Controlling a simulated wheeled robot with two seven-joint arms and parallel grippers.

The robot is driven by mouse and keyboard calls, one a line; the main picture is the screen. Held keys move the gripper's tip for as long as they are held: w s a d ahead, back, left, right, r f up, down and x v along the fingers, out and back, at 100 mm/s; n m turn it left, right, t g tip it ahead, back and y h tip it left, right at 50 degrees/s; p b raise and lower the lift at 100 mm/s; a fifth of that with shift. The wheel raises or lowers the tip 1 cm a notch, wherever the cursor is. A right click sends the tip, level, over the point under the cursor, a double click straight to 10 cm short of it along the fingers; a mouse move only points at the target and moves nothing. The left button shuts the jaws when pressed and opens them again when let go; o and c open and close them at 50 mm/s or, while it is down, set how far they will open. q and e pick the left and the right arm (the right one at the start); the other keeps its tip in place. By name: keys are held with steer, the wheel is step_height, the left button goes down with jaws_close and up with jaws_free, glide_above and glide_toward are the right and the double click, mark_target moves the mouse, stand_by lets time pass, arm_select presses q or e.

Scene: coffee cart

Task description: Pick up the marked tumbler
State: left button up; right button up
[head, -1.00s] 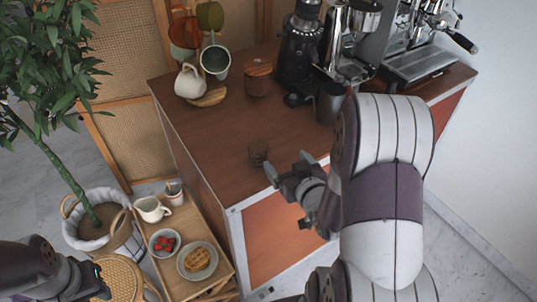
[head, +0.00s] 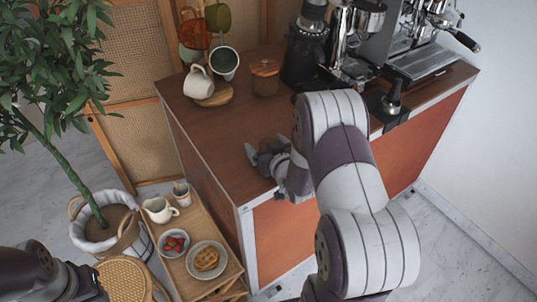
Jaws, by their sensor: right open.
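The glass tumbler does not show now; my right gripper (head: 266,147) covers the spot on the wooden counter (head: 203,128) where it stood. My right gripper is open, low over the counter near its front left corner, with its two fingers pointing away from me. Whether the tumbler is between the fingers, I cannot tell. Only dark links of my left arm show at the bottom left; its gripper is out of view.
A mug tree (head: 214,95) with several mugs and a lidded wooden jar (head: 265,78) stand behind my right gripper. A grinder (head: 306,47) and espresso machine (head: 425,55) stand to the right. A small wooden cart (head: 190,215) holds a waffle plate (head: 222,268), berry bowl and pitcher.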

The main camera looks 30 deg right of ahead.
steer(key=c, duration=1.1)
steer(key=shift+r, duration=0.15)
